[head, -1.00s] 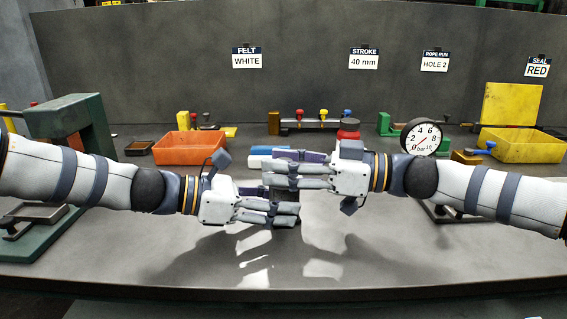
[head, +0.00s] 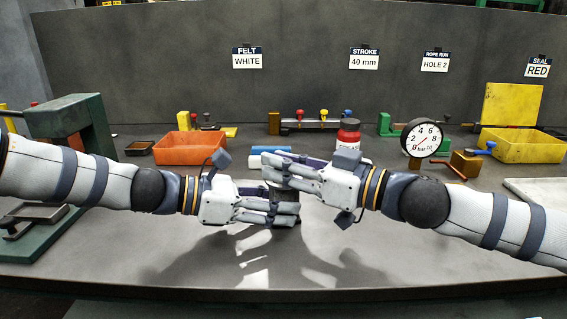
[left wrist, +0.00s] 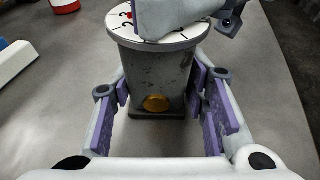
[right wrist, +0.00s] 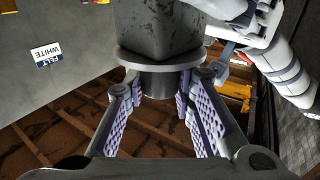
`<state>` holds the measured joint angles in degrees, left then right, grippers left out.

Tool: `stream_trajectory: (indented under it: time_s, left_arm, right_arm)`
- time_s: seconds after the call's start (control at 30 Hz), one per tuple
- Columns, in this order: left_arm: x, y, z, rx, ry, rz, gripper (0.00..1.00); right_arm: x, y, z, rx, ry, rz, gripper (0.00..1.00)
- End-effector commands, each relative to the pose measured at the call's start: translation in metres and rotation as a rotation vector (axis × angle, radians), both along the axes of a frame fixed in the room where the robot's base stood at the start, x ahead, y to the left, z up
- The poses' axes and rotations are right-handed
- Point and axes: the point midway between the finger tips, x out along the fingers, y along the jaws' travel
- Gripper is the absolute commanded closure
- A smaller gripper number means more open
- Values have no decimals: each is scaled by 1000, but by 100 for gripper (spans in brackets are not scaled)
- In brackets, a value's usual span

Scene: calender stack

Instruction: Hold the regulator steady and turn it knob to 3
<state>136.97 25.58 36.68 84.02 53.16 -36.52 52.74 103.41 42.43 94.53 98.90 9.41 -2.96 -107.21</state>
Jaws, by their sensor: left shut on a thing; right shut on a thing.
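The regulator (left wrist: 150,75) is a worn grey upright block with an orange round spot low on its front. It stands on the bench on a dark base. On top is a white dial plate (left wrist: 180,40) with black numbers and a red mark, partly covered by my right gripper. My left gripper (head: 283,210) is shut on the body, its purple pads on both sides. My right gripper (head: 274,173) is above, shut on the dark round knob (right wrist: 157,83), which the upside-down right wrist view shows between its pads. The knob's setting is hidden.
A pressure gauge (head: 422,138) and a red-lidded jar (head: 348,135) stand behind to the right. An orange bin (head: 188,145) and a yellow bin (head: 520,146) stand farther back. A green press (head: 75,130) is at left. The front of the bench is clear.

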Motion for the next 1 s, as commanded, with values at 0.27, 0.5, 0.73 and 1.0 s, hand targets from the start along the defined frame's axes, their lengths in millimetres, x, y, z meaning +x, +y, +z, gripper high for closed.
stream_trajectory:
  time_s: [0.27,0.5,0.73,1.0]
  left_arm:
    - [-1,-1,0,-1,0,-3,74]
    - [-1,-1,0,-2,-1,-3,74]
    - [-1,-1,0,-2,0,-4,74]
    - [-1,-1,0,-2,0,-3,74]
  right_arm:
    - [-2,2,-3,-3,5,-221,100]
    - [-2,2,-2,3,7,-374,100]
    - [-1,2,-3,7,11,-460,100]
    - [0,-1,-3,8,8,-498,100]
